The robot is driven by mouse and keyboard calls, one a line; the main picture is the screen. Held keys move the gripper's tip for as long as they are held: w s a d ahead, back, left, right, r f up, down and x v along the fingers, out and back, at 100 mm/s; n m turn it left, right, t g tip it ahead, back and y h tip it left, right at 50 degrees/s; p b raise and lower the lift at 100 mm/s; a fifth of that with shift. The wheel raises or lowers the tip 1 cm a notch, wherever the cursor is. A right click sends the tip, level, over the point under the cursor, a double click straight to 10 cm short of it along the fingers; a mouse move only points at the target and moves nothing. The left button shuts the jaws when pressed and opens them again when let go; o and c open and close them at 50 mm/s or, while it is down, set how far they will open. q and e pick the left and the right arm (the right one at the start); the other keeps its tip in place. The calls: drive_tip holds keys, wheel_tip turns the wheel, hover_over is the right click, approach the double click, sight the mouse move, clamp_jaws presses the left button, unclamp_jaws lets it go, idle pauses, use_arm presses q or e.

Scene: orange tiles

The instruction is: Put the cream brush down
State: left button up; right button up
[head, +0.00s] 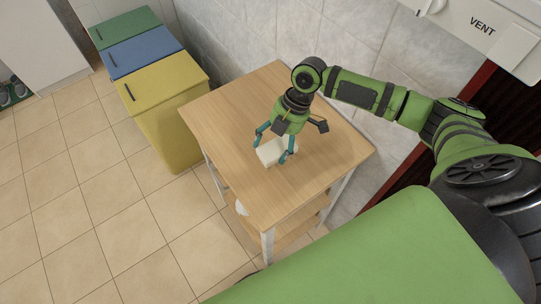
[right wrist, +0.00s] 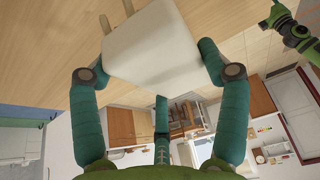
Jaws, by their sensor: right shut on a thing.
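The cream brush (head: 268,153) shows as a pale rounded block in the head view, at the middle of the wooden table (head: 318,152). My right gripper (head: 273,147) comes down over it, with teal fingers on either side. In the right wrist view the brush (right wrist: 152,45) is large between the fingers, which press on its sides. Two short pale prongs stick out at its upper left. The wooden surface is close behind it. I cannot tell whether the brush touches the tabletop or hangs just above it. My left gripper is not in view.
Yellow (head: 165,85), blue (head: 141,52) and green (head: 122,28) bins stand left of the table. A tiled wall (head: 345,30) rises behind it. The tabletop around the brush is bare. The table has lower shelves (head: 296,233).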

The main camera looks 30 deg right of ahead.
sight(271, 155)
drive_tip(key=shift+a+f, duration=0.45)
drive_tip(key=shift+a, duration=0.15)
wheel_tip(271, 155, down, 4)
drive_tip(key=b, duration=0.3)
drive_tip(key=shift+s+r+b, duration=0.1)
drive_tip(key=shift+r+b, duration=0.1)
drive_tip(key=shift+b, duration=0.2)
drive_tip(key=o, duration=1.6)
drive_tip(key=shift+c, duration=0.2)
